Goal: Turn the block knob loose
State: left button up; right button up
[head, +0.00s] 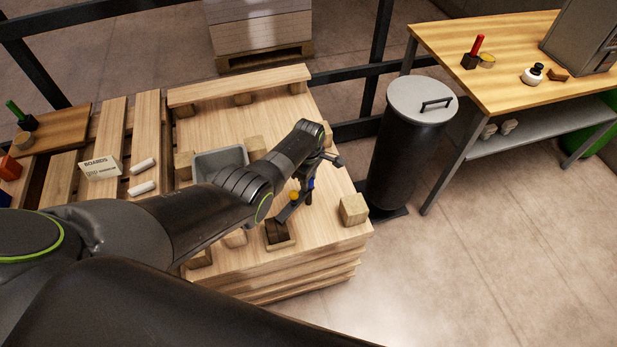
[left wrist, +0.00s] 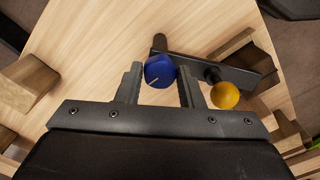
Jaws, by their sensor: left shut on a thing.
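A round blue knob (left wrist: 160,71) with a pale line on its face sits between the two fingers of my left gripper (left wrist: 160,78), which is shut on it. It also shows small in the head view (head: 310,184), under the end of my left arm. The knob is at a black metal bar (left wrist: 215,68) that lies over the boards. A yellow knob (left wrist: 225,95) is beside the right finger, apart from it. I cannot tell whether the blue knob is loose. My right gripper is not in view.
The stacked boards (head: 225,117) carry several wooden blocks, one (head: 353,209) at the right corner, and a grey tray (head: 219,158). A dark bin (head: 398,150) stands close to the right of the stack. A workbench (head: 480,60) is farther right.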

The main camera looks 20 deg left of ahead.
pick_arm(q)
jog(key=shift+w+r, duration=0.1)
dwell(0.5)
jog(key=o, duration=1)
jog(key=shift+r, duration=0.35)
notch_tip(320, 180, up, 17)
jog(key=p, duration=0.3)
jog(key=shift+f, duration=0.15)
